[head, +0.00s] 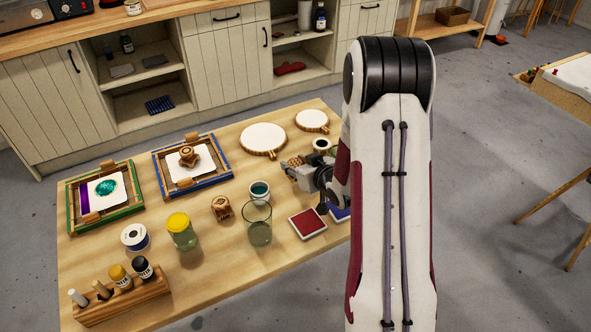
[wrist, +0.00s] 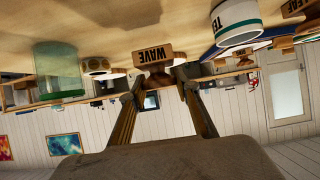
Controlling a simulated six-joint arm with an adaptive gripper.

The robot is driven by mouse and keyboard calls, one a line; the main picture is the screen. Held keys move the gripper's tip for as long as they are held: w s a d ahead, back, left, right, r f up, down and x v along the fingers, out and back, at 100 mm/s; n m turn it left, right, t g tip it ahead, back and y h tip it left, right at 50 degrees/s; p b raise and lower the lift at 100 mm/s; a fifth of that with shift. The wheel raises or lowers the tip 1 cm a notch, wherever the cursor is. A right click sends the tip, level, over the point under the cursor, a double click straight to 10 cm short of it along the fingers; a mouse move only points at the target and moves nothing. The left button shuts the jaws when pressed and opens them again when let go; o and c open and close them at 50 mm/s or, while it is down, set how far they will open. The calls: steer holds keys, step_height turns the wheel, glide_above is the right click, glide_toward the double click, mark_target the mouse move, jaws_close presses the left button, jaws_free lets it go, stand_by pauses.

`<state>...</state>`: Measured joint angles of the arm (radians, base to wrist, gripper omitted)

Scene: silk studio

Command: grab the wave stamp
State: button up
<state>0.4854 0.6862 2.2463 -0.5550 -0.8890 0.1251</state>
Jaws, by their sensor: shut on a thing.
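The wave stamp (wrist: 152,56) is a small wooden block with the word WAVE on its face. It sits between the fingertips of my gripper (wrist: 157,82) in the wrist view, which is upside down. The two fingers reach it from either side and are shut on it. In the head view my gripper (head: 291,171) is low over the right part of the table, beside the teal jar (head: 260,189). My arm hides part of this area, and I cannot make out the stamp clearly there.
A clear glass (head: 258,226) stands close in front of the teal jar. A red ink pad (head: 307,223) lies right of it. Another wooden stamp (head: 221,208) stands to the left, and one sits on the blue frame (head: 163,184). Round boards (head: 264,138) lie behind.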

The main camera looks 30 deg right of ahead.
mark_target(296, 163)
steer(key=shift+r, duration=3)
